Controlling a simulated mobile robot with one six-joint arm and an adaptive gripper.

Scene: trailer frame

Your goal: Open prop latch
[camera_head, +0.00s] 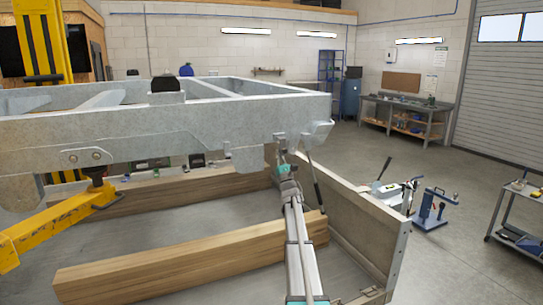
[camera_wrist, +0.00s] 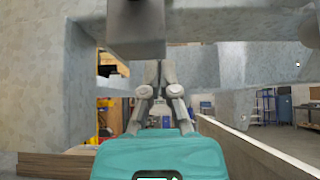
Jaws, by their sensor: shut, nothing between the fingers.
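The grey galvanized trailer frame (camera_head: 190,120) fills the left and middle of the head view. Small grey fittings (camera_head: 281,141) hang under its near right corner, and a thin dark rod (camera_head: 316,181) slants down beside them. I cannot tell which part is the prop latch. My gripper (camera_head: 283,158) reaches up under this corner. In the wrist view my gripper (camera_wrist: 160,64) is shut and empty, its fingertips together just below a grey block (camera_wrist: 136,25) under the frame. I cannot tell whether they touch it.
A drop-down panel (camera_head: 352,218) stands right of my arm. Wooden beams (camera_head: 190,262) lie on the floor below the frame. A yellow lift arm (camera_head: 60,221) is under the left side. A blue stand (camera_head: 430,208) and a cart (camera_head: 515,212) are at right, with open floor between.

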